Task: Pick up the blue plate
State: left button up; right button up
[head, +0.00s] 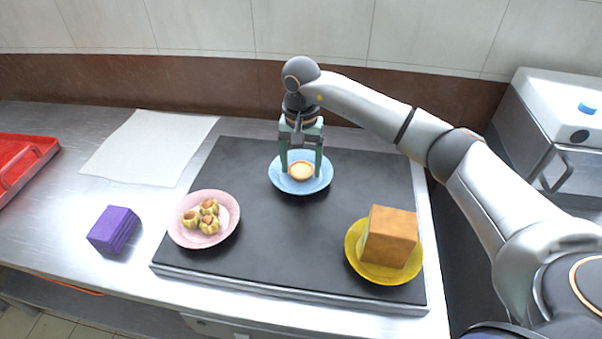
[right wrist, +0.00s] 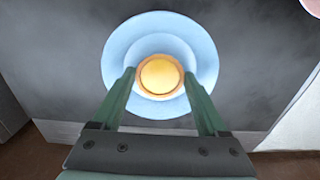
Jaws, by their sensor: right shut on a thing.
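The light blue plate (head: 322,186) is at the back middle of the dark board, and it fills the centre of the right wrist view (right wrist: 119,55). A small round tart (head: 301,172) with a yellow centre is over the plate's middle; it also shows in the right wrist view (right wrist: 160,74). My right gripper (head: 301,174) points down over the plate. Its two green fingers stand inside the plate's rim, one on each side of the tart, and are shut on the tart. Whether the tart touches the plate is hard to tell. My left gripper is out of view.
The dark board (head: 285,245) also holds a pink plate (head: 180,235) with several small pastries and a yellow plate (head: 359,268) under a brown block (head: 391,236). A purple block (head: 113,230), white sheet (head: 150,148) and red tray (head: 28,150) lie left.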

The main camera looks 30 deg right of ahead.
jog(key=c, duration=0.5)
jog(key=shift+r, duration=0.1)
